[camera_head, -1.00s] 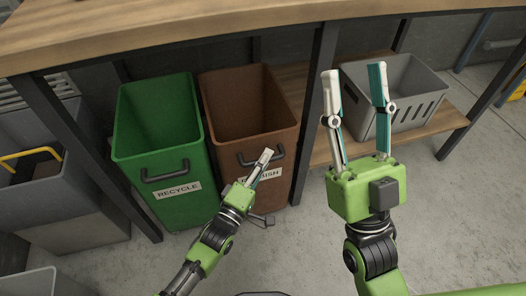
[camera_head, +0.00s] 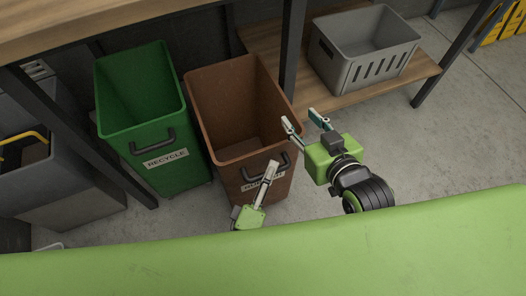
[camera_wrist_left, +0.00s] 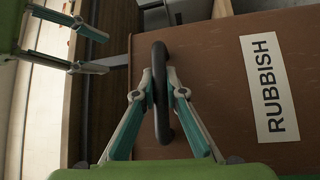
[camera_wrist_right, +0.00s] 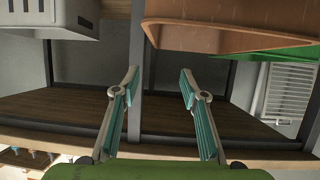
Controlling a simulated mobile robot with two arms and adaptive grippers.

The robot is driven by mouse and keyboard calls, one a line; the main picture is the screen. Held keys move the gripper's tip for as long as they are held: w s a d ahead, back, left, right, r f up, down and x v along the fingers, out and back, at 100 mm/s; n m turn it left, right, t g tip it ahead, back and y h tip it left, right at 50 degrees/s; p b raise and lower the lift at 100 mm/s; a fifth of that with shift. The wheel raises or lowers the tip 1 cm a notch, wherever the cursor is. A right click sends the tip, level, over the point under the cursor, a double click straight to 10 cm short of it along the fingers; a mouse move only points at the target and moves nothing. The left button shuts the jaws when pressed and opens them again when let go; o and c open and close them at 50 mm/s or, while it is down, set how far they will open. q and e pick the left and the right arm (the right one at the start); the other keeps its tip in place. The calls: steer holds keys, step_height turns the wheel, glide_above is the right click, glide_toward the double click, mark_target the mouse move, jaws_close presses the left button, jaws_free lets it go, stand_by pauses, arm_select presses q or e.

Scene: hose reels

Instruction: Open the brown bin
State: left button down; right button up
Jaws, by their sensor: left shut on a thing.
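The brown bin (camera_head: 218,112) has an open top and looks empty inside. It stands partly out from under the workbench, with its front forward of the green bin's front. It carries a white RUBBISH label (camera_wrist_left: 264,88) and a black handle (camera_wrist_left: 162,118) on its front. My left gripper (camera_wrist_left: 160,76) is shut on that handle; its tips also show in the head view (camera_head: 272,170). My right gripper (camera_head: 303,119) is open and empty, just right of the bin's front corner. The right wrist view shows its spread fingers (camera_wrist_right: 158,76) below the bin's rim (camera_wrist_right: 225,37).
A green RECYCLE bin (camera_head: 150,120) stands close on the left. A grey crate (camera_head: 365,60) sits on the lower wooden shelf (camera_head: 325,92) at the right. A dark table leg (camera_head: 293,60) is beside the brown bin. Floor at the right (camera_head: 430,140) is clear.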

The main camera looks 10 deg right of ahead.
arm_select(q)
steer(key=shift+s+d+f, duration=0.1)
steer(key=shift+s+d, duration=0.1)
steer(key=shift+s, duration=0.55)
steer(key=shift+s+d+r, duration=0.1)
steer(key=shift+s+d, duration=0.1)
steer(key=shift+s, duration=0.6)
steer(key=shift+s+d+f, duration=0.1)
steer(key=shift+s+d, duration=0.1)
steer(key=shift+s, duration=0.55)
arm_select(e)
steer(key=shift+s+d+f+g+h, duration=0.15)
steer(key=shift+s+d+f+g, duration=0.1)
steer(key=shift+s+f+g, duration=0.4)
steer(key=shift+s+d+f+g+h, duration=0.15)
steer(key=shift+s+d+f+g, duration=0.15)
steer(key=shift+f, duration=0.65)
arm_select(q)
steer(key=c, duration=2)
jaws_free()
steer(key=shift+c, duration=0.2)
arm_select(e)
steer(key=shift+a, duration=0.1)
arm_select(q)
steer(key=v, duration=1.2)
arm_select(e)
steer(key=shift+s, duration=0.15)
